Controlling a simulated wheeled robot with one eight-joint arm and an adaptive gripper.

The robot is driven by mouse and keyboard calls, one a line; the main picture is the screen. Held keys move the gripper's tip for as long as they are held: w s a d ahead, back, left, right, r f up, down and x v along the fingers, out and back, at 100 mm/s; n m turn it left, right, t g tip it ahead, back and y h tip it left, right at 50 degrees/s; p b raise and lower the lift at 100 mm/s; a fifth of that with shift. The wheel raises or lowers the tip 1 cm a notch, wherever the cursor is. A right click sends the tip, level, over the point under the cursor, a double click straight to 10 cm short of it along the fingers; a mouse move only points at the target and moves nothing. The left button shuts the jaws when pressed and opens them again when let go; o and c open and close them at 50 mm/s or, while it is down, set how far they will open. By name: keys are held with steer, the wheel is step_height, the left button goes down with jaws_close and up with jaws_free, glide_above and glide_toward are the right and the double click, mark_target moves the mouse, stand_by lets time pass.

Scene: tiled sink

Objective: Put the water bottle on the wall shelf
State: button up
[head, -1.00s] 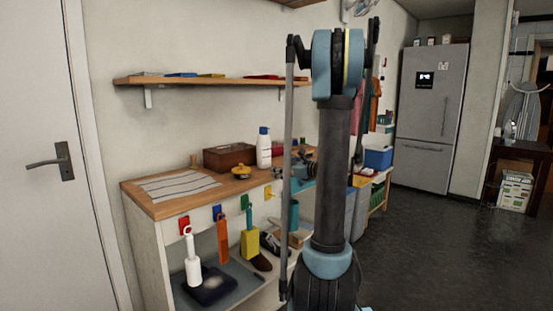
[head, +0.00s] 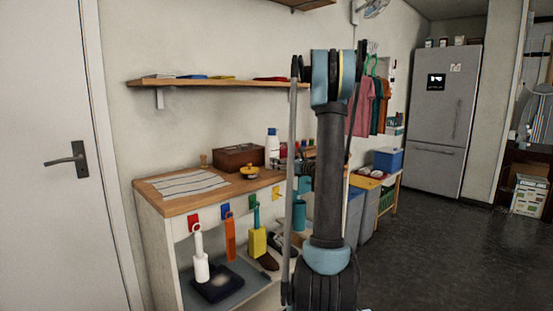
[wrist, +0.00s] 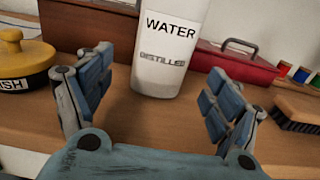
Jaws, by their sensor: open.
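The water bottle (head: 272,150) is white with a blue cap and stands upright on the wooden counter (head: 180,205), beside the brown box. In the wrist view the bottle (wrist: 168,45) bears the words WATER DISTILLED; its top is cut off. My gripper (wrist: 160,72) is open, with its fingers on either side of the bottle's lower part and the bottle beyond, apart from them. In the head view my arm hides most of the gripper. The wall shelf (head: 218,84) is a wooden board on brackets above the counter.
Several flat coloured items lie on the shelf, with bare board between them. A yellow tin (wrist: 22,62) stands left of the bottle and a red toolbox (wrist: 235,65) behind it to the right. A brush (wrist: 298,112) lies farther right. A brown box (head: 238,157) stands left of the bottle.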

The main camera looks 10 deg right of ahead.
steer(key=shift+x, duration=3.7)
steer(key=shift+d+f, duration=0.1)
steer(key=shift+d, duration=0.05)
steer(key=c, duration=1.7)
steer(key=shift+w, duration=0.1)
